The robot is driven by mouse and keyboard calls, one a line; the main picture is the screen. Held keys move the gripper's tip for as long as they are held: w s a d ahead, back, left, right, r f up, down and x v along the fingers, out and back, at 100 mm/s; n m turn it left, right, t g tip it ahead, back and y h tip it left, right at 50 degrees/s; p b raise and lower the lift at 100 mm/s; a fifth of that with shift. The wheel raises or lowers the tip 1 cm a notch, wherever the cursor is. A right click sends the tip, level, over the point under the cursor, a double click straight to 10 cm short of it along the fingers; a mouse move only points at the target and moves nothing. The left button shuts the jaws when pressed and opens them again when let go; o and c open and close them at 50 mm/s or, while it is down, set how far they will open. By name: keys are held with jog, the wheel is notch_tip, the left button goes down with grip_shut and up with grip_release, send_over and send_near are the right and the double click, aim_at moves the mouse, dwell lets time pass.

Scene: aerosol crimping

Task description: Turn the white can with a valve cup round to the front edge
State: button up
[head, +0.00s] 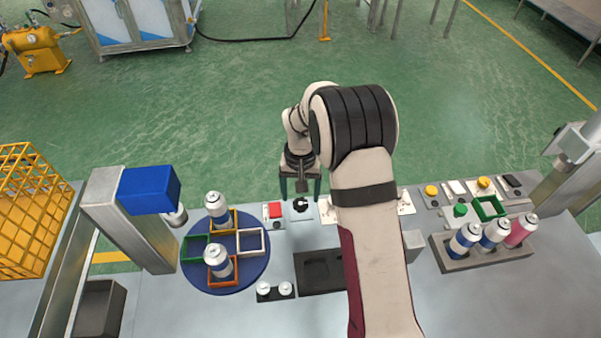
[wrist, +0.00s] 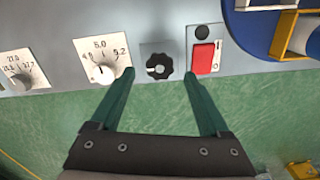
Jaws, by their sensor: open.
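A round blue turntable (head: 252,272) stands left of centre in the head view; its edge also shows in the wrist view (wrist: 243,25). One white and blue can (head: 216,207) stands in a yellow square holder at its back. Another white and blue can (head: 219,262) stands in an orange holder at its front. I cannot clearly tell which top has a valve cup. My gripper (head: 300,182) is open and empty, fingers pointing down near a black knob (head: 300,205). In the wrist view the knob (wrist: 159,66) shows between the spread fingertips, apparently not gripped.
A red rocker switch (head: 275,210) sits between knob and turntable. Green (head: 195,247) and white (head: 250,241) holders on the turntable look empty. A blue-headed machine (head: 150,190) stands left of it. A can rack (head: 460,262) is at right. Two small white pieces sit in a black holder (head: 275,296).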

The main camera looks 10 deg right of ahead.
aim_at(301, 204)
notch_tip(301, 204, up, 13)
jog(key=shift+r, duration=0.1)
jog(key=s+r+m, duration=0.1)
jog(key=s+r, duration=0.2)
jog(key=s, duration=0.5)
jog(key=s+r+m, duration=0.1)
jog(key=s+r, duration=0.2)
jog(key=s, duration=0.5)
jog(key=s+f+m+y, duration=0.1)
jog(key=s+f, duration=0.1)
jog(key=s, duration=1.3)
jog(key=shift+s+f+y, duration=0.35)
jog(key=shift+y, duration=0.05)
